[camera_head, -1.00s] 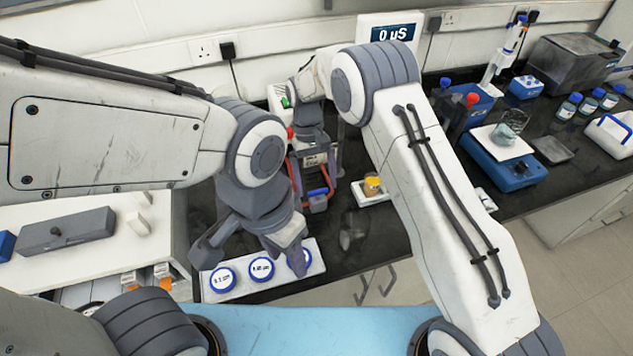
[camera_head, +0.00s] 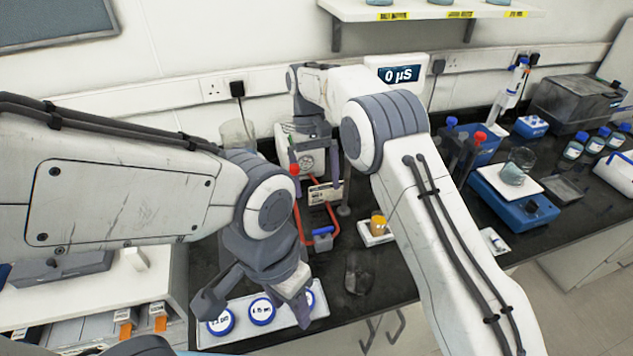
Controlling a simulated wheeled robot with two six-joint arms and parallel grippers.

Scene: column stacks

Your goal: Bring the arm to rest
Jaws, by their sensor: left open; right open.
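My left gripper (camera_head: 252,300) is open and empty, its fingers pointing down over a white tray (camera_head: 236,341) at the bench's front edge. The tray holds several blue-rimmed labelled discs, such as one (camera_head: 262,311) between the fingers in the picture. I cannot tell whether the fingers touch them. My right gripper (camera_head: 316,172) is open farther back, over a dark device with red tubing (camera_head: 308,232). My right arm (camera_head: 440,220) crosses the middle of the view.
An orange-topped container (camera_head: 378,224) on a white pad and a clear glass (camera_head: 358,273) stand near the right arm. A blue balance (camera_head: 512,200) bears a beaker (camera_head: 517,166). A display (camera_head: 401,75) reads 0 µS. A shelf (camera_head: 430,10) hangs above.

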